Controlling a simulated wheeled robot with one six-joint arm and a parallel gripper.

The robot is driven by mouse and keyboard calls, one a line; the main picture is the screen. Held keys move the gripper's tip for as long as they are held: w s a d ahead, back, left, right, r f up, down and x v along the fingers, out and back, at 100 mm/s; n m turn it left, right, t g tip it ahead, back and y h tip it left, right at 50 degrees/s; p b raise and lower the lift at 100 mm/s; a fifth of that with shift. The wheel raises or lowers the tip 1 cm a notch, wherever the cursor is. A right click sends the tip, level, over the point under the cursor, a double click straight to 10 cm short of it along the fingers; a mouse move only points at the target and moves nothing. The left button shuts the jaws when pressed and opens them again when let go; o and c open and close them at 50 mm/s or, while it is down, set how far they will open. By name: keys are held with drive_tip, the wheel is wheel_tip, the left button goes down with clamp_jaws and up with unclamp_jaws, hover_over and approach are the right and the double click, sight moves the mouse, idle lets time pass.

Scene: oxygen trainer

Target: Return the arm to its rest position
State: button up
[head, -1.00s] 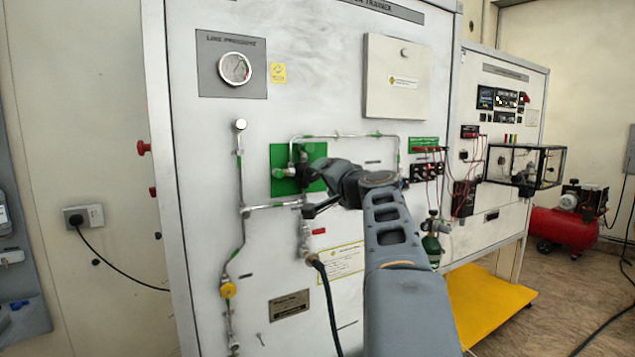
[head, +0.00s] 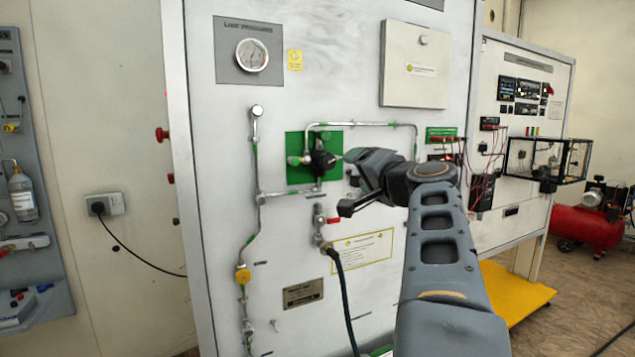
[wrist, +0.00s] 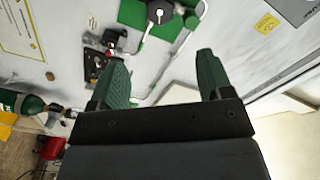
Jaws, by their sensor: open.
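My gripper (head: 348,182) is open in the head view, in front of the white panel (head: 290,225). It is to the right of the black valve knob (head: 322,160) on the green plate (head: 299,173), with a gap between them in the picture. In the wrist view the two green fingers of my gripper (wrist: 160,62) are spread with nothing between them. The black knob (wrist: 160,11) and green plate (wrist: 132,14) lie beyond the fingertips at the top of that view. My arm reaches up from the bottom right of the head view.
A pressure gauge (head: 252,55) and a white box (head: 414,65) are on the panel. A dark hose (head: 346,300) hangs below the pipes. Red leads (head: 485,165), a glass case (head: 548,160) and a red compressor (head: 587,228) are on the right. A yellow platform (head: 513,292) juts out low.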

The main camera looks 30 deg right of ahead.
drive_tip(key=shift+f, duration=0.1)
drive_tip(key=s+a+f+n+g+y+p, duration=0.15)
drive_tip(key=a+f+g, duration=0.3)
drive_tip(key=f, duration=0.65)
drive_tip(key=a+f+n+g+y+p, duration=0.1)
drive_tip(key=a+f+n+g+p, duration=0.3)
drive_tip(key=f, duration=0.6)
drive_tip(key=s+a+f+n+g+p, duration=0.2)
drive_tip(key=s+a+f+n+p, duration=0.1)
drive_tip(key=a, duration=0.5)
drive_tip(key=s+a+f+n+g+p, duration=0.3)
drive_tip(key=s+a+n, duration=0.1)
drive_tip(key=a, duration=0.4)
drive_tip(key=shift+s+a+f+g, duration=0.25)
drive_tip(key=shift+s+g, duration=0.1)
drive_tip(key=shift+s, duration=0.25)
drive_tip(key=shift+c, duration=0.2)
